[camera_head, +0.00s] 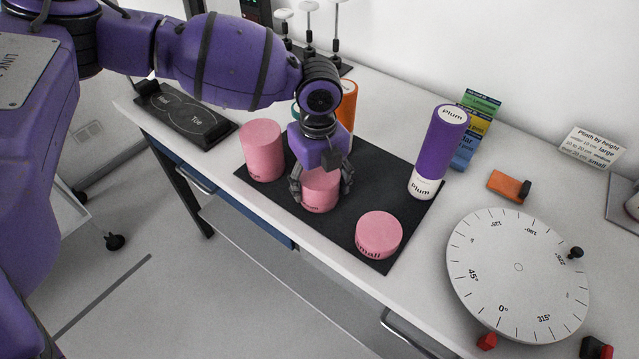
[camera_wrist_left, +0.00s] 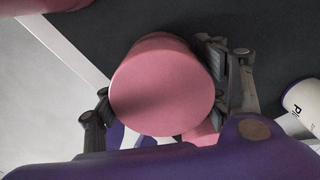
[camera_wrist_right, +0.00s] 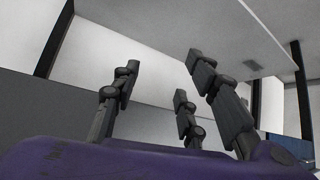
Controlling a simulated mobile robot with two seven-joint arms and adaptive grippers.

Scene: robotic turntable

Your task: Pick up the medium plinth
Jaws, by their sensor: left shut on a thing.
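Pink cylindrical plinths stand on a black mat (camera_head: 395,235) on the table. The middle one, the medium plinth (camera_head: 319,193), is between the fingers of my left gripper (camera_head: 321,188), which is shut on it. In the left wrist view the plinth's round pink top (camera_wrist_left: 163,92) sits between the two finger sides. A taller plinth (camera_head: 262,150) stands to the left and a short plinth marked "small" (camera_head: 378,235) to the right. I cannot tell whether the medium plinth touches the mat. My right gripper (camera_wrist_right: 160,90) shows only in its own wrist view, with fingers apart and nothing between them.
A purple-and-white "Plum" cylinder (camera_head: 438,150) stands at the mat's right edge. An orange cylinder (camera_head: 347,105) is behind my left gripper. A white dial turntable (camera_head: 518,275) lies at the right.

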